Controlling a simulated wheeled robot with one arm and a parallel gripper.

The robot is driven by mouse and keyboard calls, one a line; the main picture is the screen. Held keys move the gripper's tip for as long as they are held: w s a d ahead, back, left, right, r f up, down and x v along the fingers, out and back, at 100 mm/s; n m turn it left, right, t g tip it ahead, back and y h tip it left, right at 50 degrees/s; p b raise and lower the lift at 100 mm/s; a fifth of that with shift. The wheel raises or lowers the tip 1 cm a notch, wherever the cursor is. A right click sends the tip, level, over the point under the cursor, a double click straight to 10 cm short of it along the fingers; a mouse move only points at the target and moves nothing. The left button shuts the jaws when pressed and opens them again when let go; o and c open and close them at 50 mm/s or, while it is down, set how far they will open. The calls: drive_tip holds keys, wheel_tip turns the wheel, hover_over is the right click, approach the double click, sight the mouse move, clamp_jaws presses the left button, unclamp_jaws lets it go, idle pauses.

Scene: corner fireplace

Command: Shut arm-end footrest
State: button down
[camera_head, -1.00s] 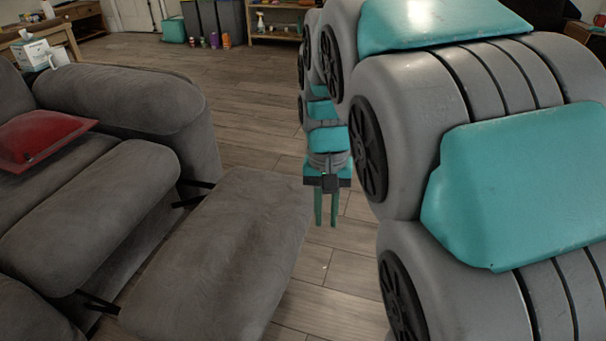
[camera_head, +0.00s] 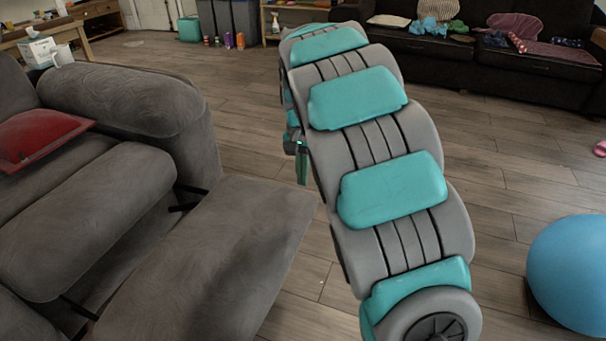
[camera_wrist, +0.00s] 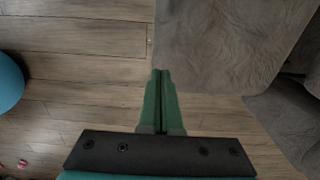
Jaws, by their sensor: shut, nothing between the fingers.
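The grey footrest (camera_head: 215,255) stands swung out from the grey recliner sofa (camera_head: 85,215), with dark metal linkage bars showing in the gap between them. It is the footrest by the sofa's arm end (camera_head: 130,95). My gripper (camera_head: 302,168) is beside the footrest's far right corner, partly hidden behind my arm. In the wrist view my gripper's green fingers (camera_wrist: 161,75) are closed together and empty. Their tips are close to the near corner of the footrest (camera_wrist: 215,45); I cannot tell whether they touch it.
A red cushion (camera_head: 40,138) lies on the sofa seat. A blue ball (camera_head: 570,270) is on the floor at right, and a dark sofa with clothes (camera_head: 480,65) stands behind. Bins (camera_head: 230,22) are at the back. The wooden floor (camera_head: 500,215) between is mostly clear.

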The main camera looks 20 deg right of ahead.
sight(302, 214)
wheel_tip(302, 214, down, 11)
drive_tip(key=shift+r, duration=0.2)
drive_tip(key=shift+f, duration=0.15)
idle(0.3)
